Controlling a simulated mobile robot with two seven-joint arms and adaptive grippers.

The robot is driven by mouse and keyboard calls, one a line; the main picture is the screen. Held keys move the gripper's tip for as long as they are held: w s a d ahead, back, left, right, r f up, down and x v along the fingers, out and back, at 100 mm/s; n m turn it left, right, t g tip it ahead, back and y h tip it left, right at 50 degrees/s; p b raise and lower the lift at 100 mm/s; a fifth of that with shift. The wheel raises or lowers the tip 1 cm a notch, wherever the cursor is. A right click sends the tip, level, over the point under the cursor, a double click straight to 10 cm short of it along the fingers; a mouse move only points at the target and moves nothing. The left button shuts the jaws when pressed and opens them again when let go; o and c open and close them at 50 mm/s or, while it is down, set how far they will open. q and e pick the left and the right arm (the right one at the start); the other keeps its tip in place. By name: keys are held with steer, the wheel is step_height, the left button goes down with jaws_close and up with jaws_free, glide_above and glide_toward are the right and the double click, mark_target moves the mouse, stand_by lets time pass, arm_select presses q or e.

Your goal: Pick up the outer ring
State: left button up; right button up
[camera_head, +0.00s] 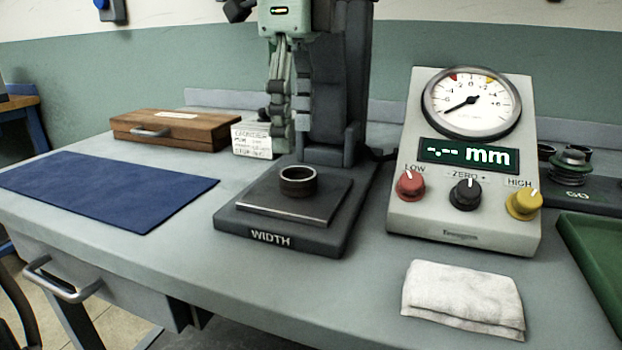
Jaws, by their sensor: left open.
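The outer ring (298,187), a short dark brown-black ring with a paler rim, sits flat on the square grey plate (262,201) of the stand marked WIDTH. Its hollow centre shows from above. My left gripper (284,138) is pale green and hangs down in front of the stand's dark column (337,80). It is open and empty. Its fingertips appear above and slightly left of the ring, apart from it. The fingers are seen nearly side-on, so the gap between them is hard to make out. My right gripper is not in view.
A gauge box (462,170) with a dial and knobs stands right of the stand. A white cloth (463,299) lies in front. A blue mat (105,190), wooden case (172,130) and small card (252,141) are left. A green tray (600,255) is at far right.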

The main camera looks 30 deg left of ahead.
mark_target(298, 181)
arm_select(q)
step_height(298, 181, down, 6)
steer(key=shift+d+r, duration=0.1)
steer(key=shift+d, duration=0.05)
steer(key=c, duration=1.4)
steer(key=shift+r, duration=0.1)
steer(key=shift+c, duration=0.2)
